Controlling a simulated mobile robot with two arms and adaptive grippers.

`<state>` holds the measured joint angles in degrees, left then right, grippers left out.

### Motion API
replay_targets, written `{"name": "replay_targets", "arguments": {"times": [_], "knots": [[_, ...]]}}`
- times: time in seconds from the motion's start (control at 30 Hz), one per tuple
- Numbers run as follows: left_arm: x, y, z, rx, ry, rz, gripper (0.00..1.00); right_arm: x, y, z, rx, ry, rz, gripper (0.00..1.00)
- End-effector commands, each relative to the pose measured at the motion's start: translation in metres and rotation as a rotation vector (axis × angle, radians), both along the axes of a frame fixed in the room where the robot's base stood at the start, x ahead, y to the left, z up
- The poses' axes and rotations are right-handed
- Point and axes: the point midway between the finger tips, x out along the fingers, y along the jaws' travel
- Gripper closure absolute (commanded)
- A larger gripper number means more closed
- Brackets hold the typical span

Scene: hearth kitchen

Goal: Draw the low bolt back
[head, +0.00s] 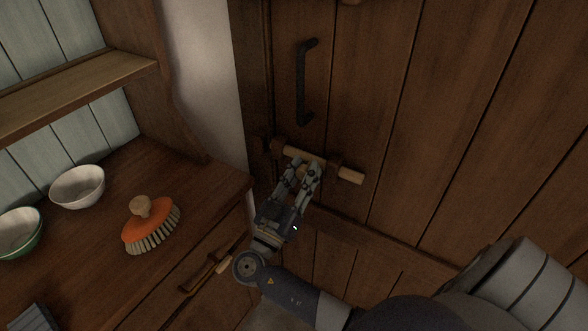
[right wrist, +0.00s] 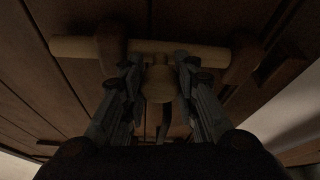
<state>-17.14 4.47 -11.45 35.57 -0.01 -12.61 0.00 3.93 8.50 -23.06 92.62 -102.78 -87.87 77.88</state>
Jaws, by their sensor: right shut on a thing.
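The low bolt (head: 351,176) is a pale wooden rod lying across the lower part of the dark plank door. It passes through a dark bracket (head: 335,164), and its right end sticks out beyond it. Its left end meets another dark bracket (head: 278,148) by the door's edge; how deep it sits there is unclear. In the right wrist view the rod (right wrist: 75,47) carries a round pale knob (right wrist: 158,86). My right gripper (head: 309,165) is shut on this knob, one finger on each side. My left gripper is not in view.
A black door handle (head: 303,83) is above the bolt. A wooden dresser (head: 215,190) stands close on the left, with an orange brush (head: 150,225), a white bowl (head: 77,187) and a green-rimmed bowl (head: 18,234). The door right of the bolt is clear.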

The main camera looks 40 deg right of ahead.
Motion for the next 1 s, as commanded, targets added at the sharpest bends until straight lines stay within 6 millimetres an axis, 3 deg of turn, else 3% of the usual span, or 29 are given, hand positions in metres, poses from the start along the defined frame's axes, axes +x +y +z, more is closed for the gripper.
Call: {"name": "replay_targets", "arguments": {"times": [0.27,0.3,0.4,0.77,1.0], "knots": [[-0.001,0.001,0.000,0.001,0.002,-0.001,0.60,-0.004,-0.003,-0.001,0.001,-0.002,-0.011,1.00],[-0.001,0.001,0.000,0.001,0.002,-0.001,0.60,-0.004,-0.003,-0.001,0.001,-0.003,-0.012,0.68],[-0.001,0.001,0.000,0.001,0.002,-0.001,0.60,-0.004,-0.003,-0.001,0.001,-0.002,-0.011,0.51],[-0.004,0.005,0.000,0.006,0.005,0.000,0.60,-0.004,0.001,-0.002,0.002,-0.001,-0.008,0.51],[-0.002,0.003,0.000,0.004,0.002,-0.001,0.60,-0.018,0.032,-0.016,0.003,0.002,-0.007,0.51]]}}
